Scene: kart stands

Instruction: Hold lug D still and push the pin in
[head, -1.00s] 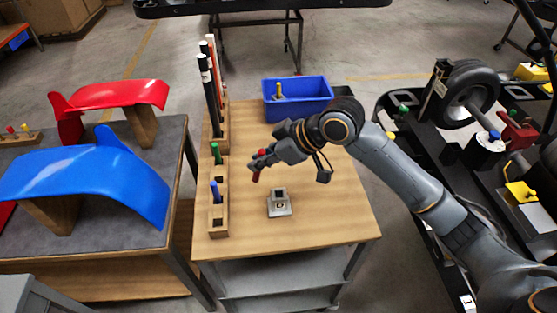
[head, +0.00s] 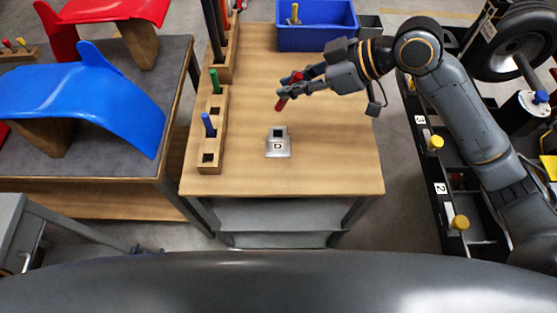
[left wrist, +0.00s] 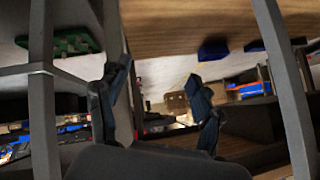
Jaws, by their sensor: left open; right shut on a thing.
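Lug D (head: 278,148), a small grey block with a dark square socket and a letter plate, sits on the wooden table top (head: 330,165). My right gripper (head: 286,86) is shut on a red pin (head: 282,103). It holds the pin tilted, behind and slightly right of the lug, apart from it. My left gripper shows only in the left wrist view (left wrist: 160,100). Its two dark fingers are spread with nothing between them, among metal legs and the underside of a wooden surface. Nothing holds the lug.
A wooden rack (head: 212,160) along the table's left edge holds a green pin (head: 214,80) and a blue pin (head: 208,124). A blue bin (head: 318,38) stands at the back. A grey table with a blue fender (head: 90,95) is left. The wood around the lug is clear.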

